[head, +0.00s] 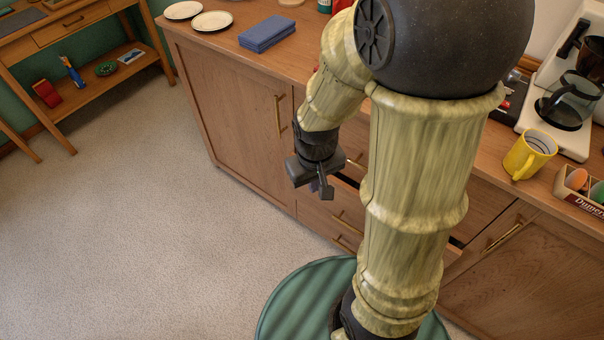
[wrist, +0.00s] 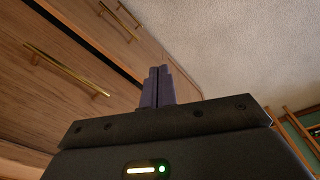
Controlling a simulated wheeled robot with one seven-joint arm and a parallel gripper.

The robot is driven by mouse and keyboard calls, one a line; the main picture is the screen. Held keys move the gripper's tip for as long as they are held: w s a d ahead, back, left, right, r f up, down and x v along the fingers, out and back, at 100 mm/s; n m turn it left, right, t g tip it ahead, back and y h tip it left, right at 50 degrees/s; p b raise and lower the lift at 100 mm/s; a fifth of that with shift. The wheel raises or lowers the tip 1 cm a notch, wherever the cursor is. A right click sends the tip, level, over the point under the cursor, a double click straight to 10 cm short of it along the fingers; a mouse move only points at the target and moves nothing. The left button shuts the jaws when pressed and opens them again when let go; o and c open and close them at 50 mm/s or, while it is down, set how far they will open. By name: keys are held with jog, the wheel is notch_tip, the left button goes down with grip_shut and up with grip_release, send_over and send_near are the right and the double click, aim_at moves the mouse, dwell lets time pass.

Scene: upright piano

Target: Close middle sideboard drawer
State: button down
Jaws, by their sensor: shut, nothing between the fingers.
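The wooden sideboard (head: 235,115) has a stack of drawers with brass handles, partly hidden behind my arm. A dark gap (head: 347,181) shows above the middle drawer (head: 335,208), so its front stands out a little from the sideboard. In the wrist view the top drawer's handle (wrist: 70,70) is near, and the middle drawer's front (wrist: 105,38) lies past the dark gap. My gripper (head: 325,192) is shut and empty, pointing down in front of the drawers. Its fingers (wrist: 157,87) show beside the middle drawer's front; whether they touch it I cannot tell.
The sideboard top holds plates (head: 211,20), a blue stack (head: 267,33), a yellow mug (head: 529,155), a coffee maker (head: 570,100) and a box (head: 580,190). A wooden shelf table (head: 100,75) stands at the left. Carpet (head: 150,220) is clear in front.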

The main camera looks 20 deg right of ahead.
jog(key=w+a+f+n+t+h+p, duration=0.1)
jog(key=w+a+f+n+t+h, duration=0.2)
jog(key=f+n, duration=0.4)
jog(key=w+a+f+n+t+h+p, duration=0.1)
jog(key=w+a+f+n+t+h, duration=0.2)
jog(key=f+n+h, duration=0.3)
jog(key=w+a+f+n+t+h+p, duration=0.2)
jog(key=w+f+n+t+h, duration=0.1)
jog(key=f+n, duration=0.6)
jog(key=shift+w+a+f+n+t+h, duration=0.3)
jog(key=shift+w+a+n+t+h, duration=0.15)
jog(key=shift+n+h, duration=0.4)
jog(key=shift+d, duration=0.1)
jog(key=x, duration=1.3)
jog(key=shift+w+d, duration=0.25)
jog(key=shift+d, duration=0.1)
jog(key=shift+w, duration=0.15)
